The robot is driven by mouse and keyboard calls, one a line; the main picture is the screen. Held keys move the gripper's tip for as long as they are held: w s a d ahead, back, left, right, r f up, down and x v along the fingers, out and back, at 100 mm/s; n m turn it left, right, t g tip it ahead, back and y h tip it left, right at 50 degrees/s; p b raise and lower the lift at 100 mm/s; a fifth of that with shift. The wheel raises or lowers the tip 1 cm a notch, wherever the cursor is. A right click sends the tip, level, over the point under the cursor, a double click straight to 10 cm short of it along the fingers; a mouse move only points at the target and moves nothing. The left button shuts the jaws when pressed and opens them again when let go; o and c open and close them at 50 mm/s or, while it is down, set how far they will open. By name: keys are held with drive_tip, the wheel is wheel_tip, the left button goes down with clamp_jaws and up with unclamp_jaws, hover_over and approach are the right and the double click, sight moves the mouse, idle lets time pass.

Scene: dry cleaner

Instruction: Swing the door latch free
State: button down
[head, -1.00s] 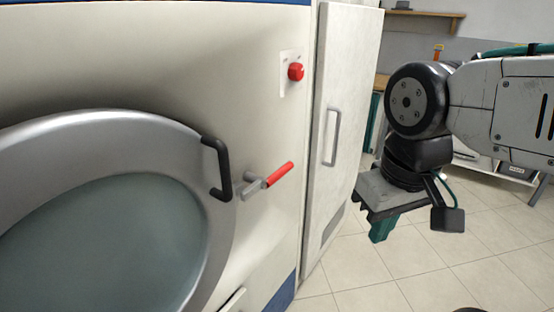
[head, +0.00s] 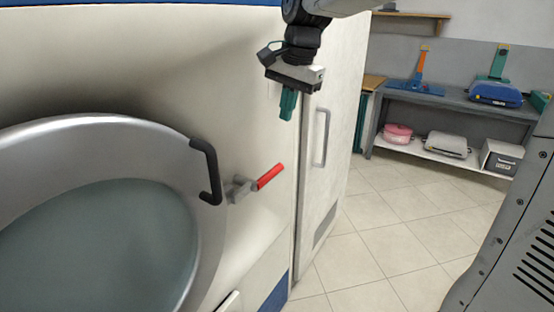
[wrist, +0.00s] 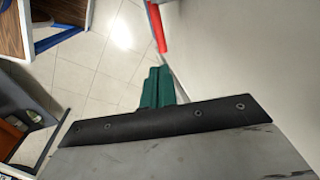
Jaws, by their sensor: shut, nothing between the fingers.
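The door latch (head: 256,182) is a grey pivot with a red handle that tilts up to the right, on the cream machine front just right of the round door. The round door (head: 150,133) has a silver rim, a glass pane and a black handle (head: 208,172). My gripper (head: 287,104) is shut and empty, pointing down, above and slightly right of the latch and apart from it. In the wrist view, the green fingers (wrist: 158,88) are together, and the red latch handle (wrist: 157,30) shows beyond them at the top. The latch pivot is hardly visible there.
A white cabinet door (head: 325,170) with a bar handle stands right of the latch. The tiled floor between is clear.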

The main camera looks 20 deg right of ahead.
sight(275, 169)
idle(0.3)
drive_tip(key=f, duration=0.4)
drive_tip(key=w+a+f, duration=0.1)
drive_tip(key=f, duration=0.4)
drive_tip(key=w+f, duration=0.1)
drive_tip(key=f, duration=0.3)
drive_tip(key=shift+w+a+f, duration=0.1)
drive_tip(key=shift+a+f, duration=0.2)
drive_tip(key=shift+f, duration=0.05)
drive_tip(key=shift+f, duration=0.1)
